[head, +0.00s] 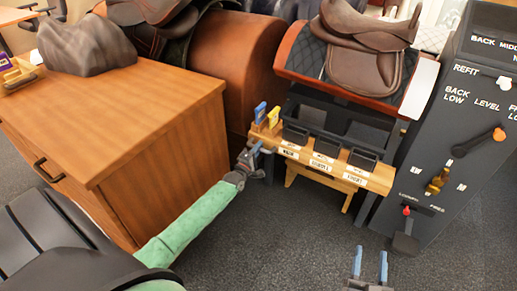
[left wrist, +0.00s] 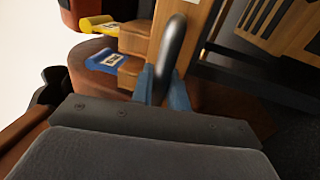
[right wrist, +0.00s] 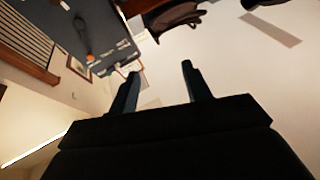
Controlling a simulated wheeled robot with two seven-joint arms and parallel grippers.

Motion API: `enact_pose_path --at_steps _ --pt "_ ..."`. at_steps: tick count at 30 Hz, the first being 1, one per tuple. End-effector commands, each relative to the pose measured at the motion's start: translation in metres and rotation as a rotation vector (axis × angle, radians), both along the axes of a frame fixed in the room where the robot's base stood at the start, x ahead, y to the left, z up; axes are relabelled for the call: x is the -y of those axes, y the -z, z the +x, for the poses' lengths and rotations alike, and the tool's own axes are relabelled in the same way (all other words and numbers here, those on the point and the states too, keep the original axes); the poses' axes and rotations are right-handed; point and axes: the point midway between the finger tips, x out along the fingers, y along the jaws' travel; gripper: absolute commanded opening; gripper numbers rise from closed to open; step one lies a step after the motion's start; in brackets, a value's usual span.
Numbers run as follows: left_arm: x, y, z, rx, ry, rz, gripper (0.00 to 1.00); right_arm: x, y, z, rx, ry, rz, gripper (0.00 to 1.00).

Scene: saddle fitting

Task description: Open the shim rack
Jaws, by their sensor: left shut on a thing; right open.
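The shim rack (head: 345,180) is a light wooden unit with white labels along its front, below the saddle stand. A blue tag (head: 260,112) and a yellow tag (head: 273,117) stand at its left end; the blue tag (left wrist: 104,61) and yellow tag (left wrist: 99,25) also show in the left wrist view. My left gripper (head: 254,154) is at the rack's left end. In the left wrist view its blue fingers are shut on a dark rounded handle (left wrist: 173,42) beside the wood. My right gripper (head: 370,262) is open and empty, low at the front, apart from the rack.
Black bins (head: 327,146) sit along the rack. A brown saddle (head: 365,60) rests on the stand above. A dark panel with levers (head: 460,140) stands at right, a wooden cabinet (head: 150,120) at left. Grey carpet (head: 270,245) lies clear in front.

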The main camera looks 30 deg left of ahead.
Motion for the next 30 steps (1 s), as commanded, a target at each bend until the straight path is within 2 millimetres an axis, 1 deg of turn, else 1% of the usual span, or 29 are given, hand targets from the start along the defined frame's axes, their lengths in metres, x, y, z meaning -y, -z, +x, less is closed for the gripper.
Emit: enact_pose_path --at_steps 1,2,3,4,14,17,19,23,27,30 --pt "0.0 0.002 0.0 -0.002 0.0 0.0 0.0 0.0 0.0 0.0 0.0 0.0 0.0 0.48" --pt "0.0 0.002 0.0 -0.002 0.0 0.0 0.22 0.0 0.0 0.0 0.0 0.0 0.0 0.48" --pt "0.0 0.001 0.0 -0.002 0.0 0.0 0.3 0.0 0.0 0.0 0.0 0.0 0.0 0.48" --pt "0.0 0.001 0.0 -0.002 0.0 0.0 0.35 0.0 0.001 0.0 0.0 0.0 0.0 0.48" --pt "0.0 0.001 -0.002 -0.001 0.0 0.0 0.35 0.0 0.001 0.0 -0.002 0.0 -0.001 0.48" --pt "0.0 0.002 -0.008 -0.001 0.0 0.0 0.35 0.0 0.002 0.0 -0.01 0.0 -0.002 0.48" --pt "0.0 0.004 -0.017 -0.003 0.0 0.0 0.35 -0.001 0.005 0.001 -0.025 -0.002 -0.005 0.48" --pt "0.001 0.007 -0.035 -0.002 0.0 -0.001 0.35 -0.002 0.02 0.003 -0.074 -0.006 -0.018 0.48" --pt "0.002 0.011 -0.054 -0.002 0.0 -0.001 0.35 -0.004 0.043 0.003 -0.137 -0.01 -0.034 0.48" --pt "0.002 0.013 -0.065 -0.003 0.0 -0.001 0.35 -0.004 0.055 0.001 -0.169 -0.013 -0.042 0.48"
